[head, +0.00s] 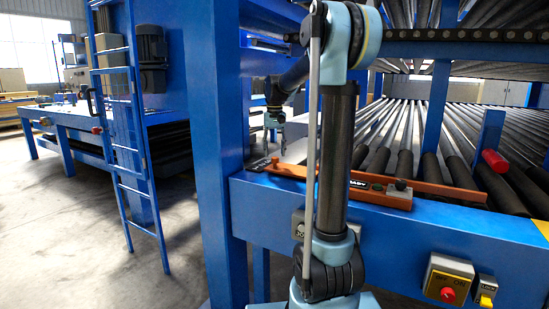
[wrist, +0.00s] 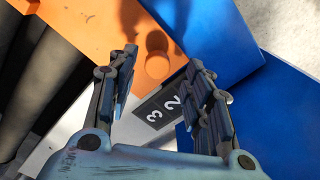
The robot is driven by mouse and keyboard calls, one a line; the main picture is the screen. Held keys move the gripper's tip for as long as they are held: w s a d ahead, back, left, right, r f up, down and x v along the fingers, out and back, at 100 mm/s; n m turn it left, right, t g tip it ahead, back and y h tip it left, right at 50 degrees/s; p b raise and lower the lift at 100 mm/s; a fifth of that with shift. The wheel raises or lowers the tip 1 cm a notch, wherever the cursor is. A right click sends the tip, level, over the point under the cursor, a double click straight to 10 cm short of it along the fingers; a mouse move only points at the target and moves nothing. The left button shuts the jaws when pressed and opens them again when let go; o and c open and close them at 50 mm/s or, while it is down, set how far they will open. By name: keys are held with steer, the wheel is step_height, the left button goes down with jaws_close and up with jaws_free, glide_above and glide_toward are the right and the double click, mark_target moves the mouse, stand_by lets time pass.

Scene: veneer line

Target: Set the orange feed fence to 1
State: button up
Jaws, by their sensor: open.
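The orange feed fence (head: 450,190) is a long flat bar lying along the blue frame's top, at the edge of the rollers. In the wrist view its orange end (wrist: 95,35) carries a round orange knob (wrist: 157,42). A dark scale plate (wrist: 160,107) beside it shows the numbers 3 and 2; no 1 is readable. My gripper (head: 275,148) hangs fingers-down above the fence's left end. In the wrist view my gripper (wrist: 163,66) is open, with the knob in the gap between its fingertips. I cannot tell how far the fingertips are above the knob.
A small block and a dark label sit on the fence's middle. A red cylinder (head: 494,160) stands by the dark rollers. A box with a red button (head: 447,294) and a yellow switch (head: 486,300) are on the blue frame's front. A blue post (head: 226,120) rises left of my gripper.

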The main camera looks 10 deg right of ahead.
step_height(320, 180, up, 9)
stand_by(0.3)
steer(key=shift+f, duration=0.1)
